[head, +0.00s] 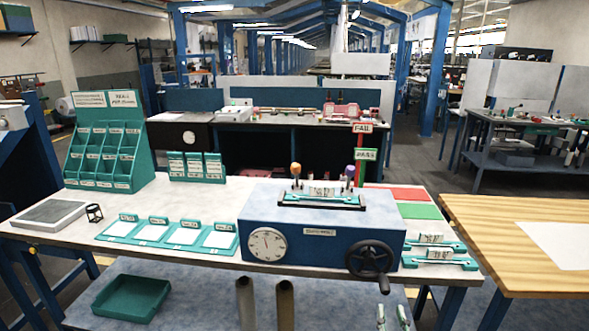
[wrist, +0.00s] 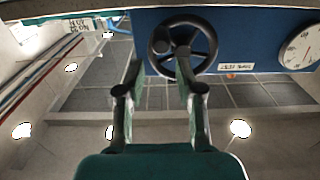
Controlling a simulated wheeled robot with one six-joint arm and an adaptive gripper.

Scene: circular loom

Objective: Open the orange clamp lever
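The orange clamp lever (head: 296,170) stands upright at the left end of the clamp fixture (head: 320,202) on top of the blue test machine (head: 300,228). A purple-topped lever (head: 350,171) stands at the fixture's right end. A white labelled piece (head: 322,191) lies in the fixture between them. My gripper (head: 392,312) is low at the front of the bench, below the black handwheel (head: 370,258) and well away from the orange lever. In the wrist view my gripper (wrist: 160,68) has its fingers apart with nothing between them. The orange lever is not visible there.
The handwheel (wrist: 183,46) juts out from the machine's front, near my fingers in the wrist view. Teal holders with labelled pieces (head: 436,250) sit right of the machine. FAIL and PASS signs (head: 362,140) stand behind it. A wooden table (head: 520,235) is at right.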

